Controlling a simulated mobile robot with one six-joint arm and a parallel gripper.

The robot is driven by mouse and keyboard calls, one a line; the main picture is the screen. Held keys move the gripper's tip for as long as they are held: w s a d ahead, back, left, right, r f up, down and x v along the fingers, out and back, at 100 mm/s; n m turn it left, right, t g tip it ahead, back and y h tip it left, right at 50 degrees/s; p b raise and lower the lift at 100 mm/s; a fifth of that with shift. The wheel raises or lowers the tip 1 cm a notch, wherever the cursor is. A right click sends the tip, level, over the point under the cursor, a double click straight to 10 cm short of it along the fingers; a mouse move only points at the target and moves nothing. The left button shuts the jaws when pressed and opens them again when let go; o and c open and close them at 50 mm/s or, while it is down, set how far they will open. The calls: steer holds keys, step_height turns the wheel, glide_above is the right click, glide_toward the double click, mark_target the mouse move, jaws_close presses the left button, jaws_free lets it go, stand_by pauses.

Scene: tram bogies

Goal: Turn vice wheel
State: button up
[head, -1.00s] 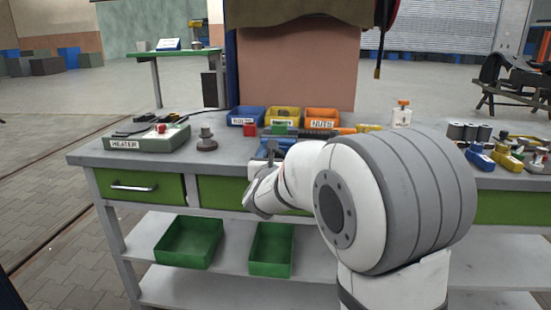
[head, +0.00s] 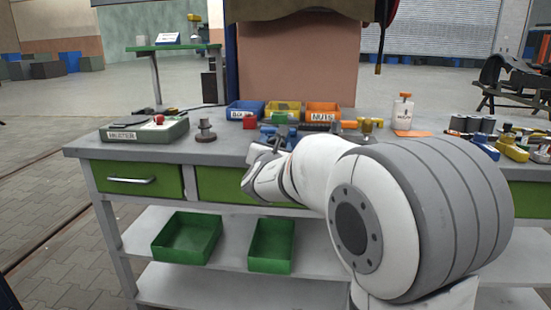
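My gripper (head: 277,147) is at the far end of my white and grey arm, over the front edge of the workbench (head: 240,150). It is small, dark and partly hidden by my wrist, so I cannot tell whether it is open or shut. Just beyond it are blue parts (head: 268,131) that may belong to a vice; my gripper and wrist cover much of them. I cannot make out a vice wheel clearly, nor whether my gripper touches one. A dark grey round-based piece (head: 205,132) stands upright on the bench, left of my gripper.
Blue (head: 244,115), yellow and orange (head: 322,116) bins line the back of the bench. A heater box (head: 145,131) is at the left, a white bottle (head: 403,112) at the right. Several small parts crowd the right end. Two green trays (head: 187,240) sit on the shelf below.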

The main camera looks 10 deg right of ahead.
steer(key=m+b, duration=0.2)
steer(key=b, duration=0.1)
steer(key=f+m+b, duration=0.1)
steer(key=m+b, duration=0.1)
steer(key=b, duration=0.2)
steer(key=shift+m, duration=0.3)
steer(key=m+b, duration=0.2)
steer(key=b, duration=0.1)
steer(key=shift+r, duration=0.2)
steer(key=shift+r+m+b, duration=0.15)
steer(key=shift+m+b, duration=0.45)
steer(key=shift+m, duration=0.4)
steer(key=shift+m, duration=0.3)
steer(key=o, duration=1)
